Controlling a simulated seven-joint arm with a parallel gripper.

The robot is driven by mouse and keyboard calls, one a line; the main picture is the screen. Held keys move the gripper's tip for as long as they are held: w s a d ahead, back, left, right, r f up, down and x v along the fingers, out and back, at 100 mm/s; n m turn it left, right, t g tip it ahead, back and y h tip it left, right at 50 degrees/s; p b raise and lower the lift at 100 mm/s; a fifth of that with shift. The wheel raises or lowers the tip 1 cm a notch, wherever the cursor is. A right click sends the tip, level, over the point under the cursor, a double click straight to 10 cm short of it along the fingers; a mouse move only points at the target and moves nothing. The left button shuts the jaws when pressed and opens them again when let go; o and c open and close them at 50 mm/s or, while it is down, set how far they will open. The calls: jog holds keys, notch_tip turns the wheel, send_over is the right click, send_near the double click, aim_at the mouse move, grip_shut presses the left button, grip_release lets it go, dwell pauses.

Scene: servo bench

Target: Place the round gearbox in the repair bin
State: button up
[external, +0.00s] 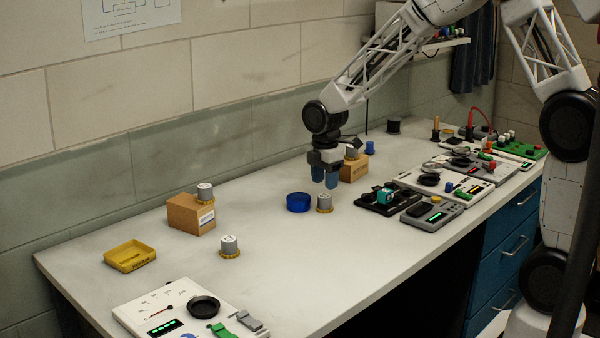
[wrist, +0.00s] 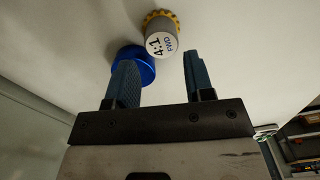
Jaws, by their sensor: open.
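A round gearbox (external: 324,205), a grey cylinder on a yellow toothed base, stands upright on the bench just below my gripper (external: 326,180). In the wrist view the gearbox (wrist: 161,42) has a white top marked "4:1" and lies beyond the open fingers (wrist: 158,68), touching neither. Similar gearboxes stand on the bench at front centre (external: 230,247) and by the left cardboard box (external: 205,194). A shallow yellow bin (external: 130,257) lies at the left; its front lettering is too small to read. My gripper is empty.
A blue round dish (external: 298,202) sits close beside the nearest gearbox. Cardboard boxes stand at left (external: 188,214) and behind my gripper (external: 355,170). Device panels line the right side, and a white panel (external: 185,312) lies at front left. Bench between the gearboxes and yellow bin is mostly clear.

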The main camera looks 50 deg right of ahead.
aim_at(325, 196)
jog(key=shift+f, duration=0.25)
jog(key=shift+s+f, duration=0.1)
jog(key=shift+f, duration=2.5)
jog(key=c, duration=0.7)
jog(key=shift+r, duration=0.1)
jog(key=shift+r, duration=0.8)
notch_tip(325, 196, up, 2)
jog(key=shift+s, duration=0.1)
jog(key=s, duration=0.5)
jog(key=s+r, duration=0.1)
jog(key=s, duration=0.9)
jog(key=shift+s+d+r, duration=0.15)
jog(key=shift+s+d, duration=0.05)
jog(key=shift+s, duration=0.15)
